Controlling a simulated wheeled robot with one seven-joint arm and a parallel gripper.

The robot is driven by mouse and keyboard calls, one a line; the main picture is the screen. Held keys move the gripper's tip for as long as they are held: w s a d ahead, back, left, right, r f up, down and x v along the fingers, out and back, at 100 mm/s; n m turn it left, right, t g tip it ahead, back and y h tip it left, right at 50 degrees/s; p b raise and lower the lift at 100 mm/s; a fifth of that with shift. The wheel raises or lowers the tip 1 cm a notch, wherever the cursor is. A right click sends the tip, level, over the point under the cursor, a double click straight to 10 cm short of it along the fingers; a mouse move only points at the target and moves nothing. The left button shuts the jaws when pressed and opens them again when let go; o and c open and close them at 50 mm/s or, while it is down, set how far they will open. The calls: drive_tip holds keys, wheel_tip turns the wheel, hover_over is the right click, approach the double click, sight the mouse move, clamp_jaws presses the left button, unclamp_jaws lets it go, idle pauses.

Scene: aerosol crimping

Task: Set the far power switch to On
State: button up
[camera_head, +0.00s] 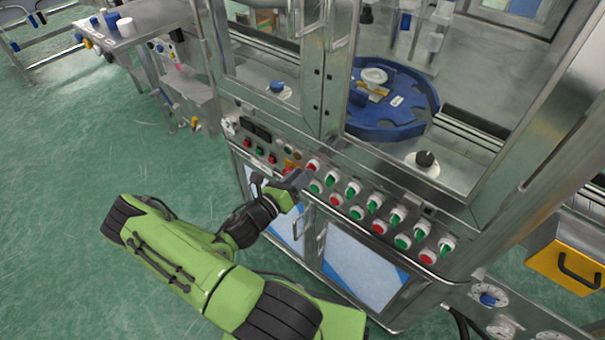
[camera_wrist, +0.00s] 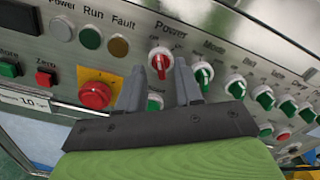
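The power switch (camera_wrist: 161,60) is a round white dial with a red handle under the printed word "Power" in the wrist view. Its red handle stands roughly upright in that view; I cannot read its position marks. In the head view it is the red-and-white knob (camera_head: 313,165) at the left end of the upper knob row. My gripper (camera_wrist: 160,74) points at the panel with its two grey fingers apart, one on each side of the red handle as seen from the wrist. I cannot tell whether they touch it. In the head view my gripper (camera_head: 293,181) is close to the panel.
Green-handled knobs (camera_wrist: 203,74) continue to the right of the power switch. A red emergency button (camera_wrist: 95,94) on a yellow plate sits close to the left of my gripper. Power, Run and Fault lamps (camera_wrist: 90,38) are at upper left. A blue turntable (camera_head: 388,125) is inside the machine.

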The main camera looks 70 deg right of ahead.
drive_tip(key=shift+x, duration=0.85)
drive_tip(key=shift+c, duration=0.3)
clamp_jaws()
drive_tip(key=shift+m, duration=0.3)
drive_tip(key=m, duration=0.3)
drive_tip(key=m+p, duration=0.1)
drive_tip(key=m, duration=0.3)
drive_tip(key=m+p, duration=0.1)
drive_tip(key=m, duration=0.3)
drive_tip(key=shift+s+a, duration=0.2)
drive_tip(key=shift+s, duration=0.05)
drive_tip(key=shift+f+m, duration=0.1)
drive_tip(key=shift+m, duration=0.2)
